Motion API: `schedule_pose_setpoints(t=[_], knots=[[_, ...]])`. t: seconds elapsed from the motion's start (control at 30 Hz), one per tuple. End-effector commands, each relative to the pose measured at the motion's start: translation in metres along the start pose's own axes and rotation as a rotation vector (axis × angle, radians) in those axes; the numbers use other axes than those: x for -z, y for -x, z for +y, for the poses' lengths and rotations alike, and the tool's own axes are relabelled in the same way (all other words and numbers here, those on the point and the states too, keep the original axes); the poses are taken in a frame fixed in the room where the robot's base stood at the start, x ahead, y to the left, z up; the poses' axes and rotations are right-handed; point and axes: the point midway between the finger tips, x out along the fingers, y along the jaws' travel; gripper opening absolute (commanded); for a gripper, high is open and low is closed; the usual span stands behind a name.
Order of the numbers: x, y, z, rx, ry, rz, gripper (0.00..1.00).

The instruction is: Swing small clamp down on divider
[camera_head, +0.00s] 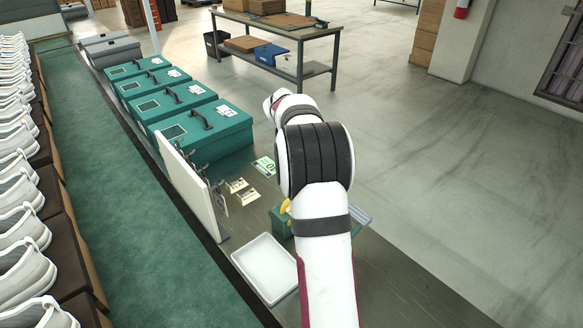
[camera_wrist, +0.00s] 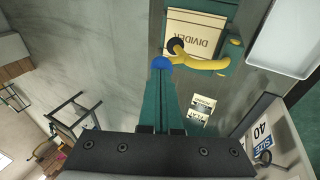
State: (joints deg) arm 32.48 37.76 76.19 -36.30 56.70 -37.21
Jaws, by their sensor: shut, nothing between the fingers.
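The divider (camera_wrist: 190,28), a cream piece labelled DIVIDER, lies in a green fixture (camera_wrist: 229,62) near the top of the wrist view. A yellow clamp (camera_wrist: 205,62) with a dark round tip (camera_wrist: 175,46) curves over the divider's near edge; whether it presses on it I cannot tell. My gripper (camera_wrist: 162,66) is shut and empty, its blue-tipped end close beside the clamp's tip; whether they touch is unclear. In the head view my arm hides most of the green fixture (camera_head: 279,224); a bit of the yellow clamp (camera_head: 285,206) shows.
A white tray (camera_head: 266,268) lies beside the fixture. A white upright board (camera_head: 188,188) and small cards (camera_head: 240,190) are nearby. Teal boxes with handles (camera_head: 205,130) line the table behind. White shoes (camera_head: 20,190) stand along the left. A workbench (camera_head: 275,30) is farther back.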

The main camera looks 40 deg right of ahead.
Motion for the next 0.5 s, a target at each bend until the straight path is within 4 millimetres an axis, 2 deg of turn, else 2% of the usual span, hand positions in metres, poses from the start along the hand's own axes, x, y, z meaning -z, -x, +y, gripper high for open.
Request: schedule_pose_setpoints(t=[0.13,0.5], knots=[[-0.003,-0.020,0.014,0.133,-0.022,-0.002,0.00],[-0.009,-0.065,0.031,0.126,-0.013,-0.005,0.00]])
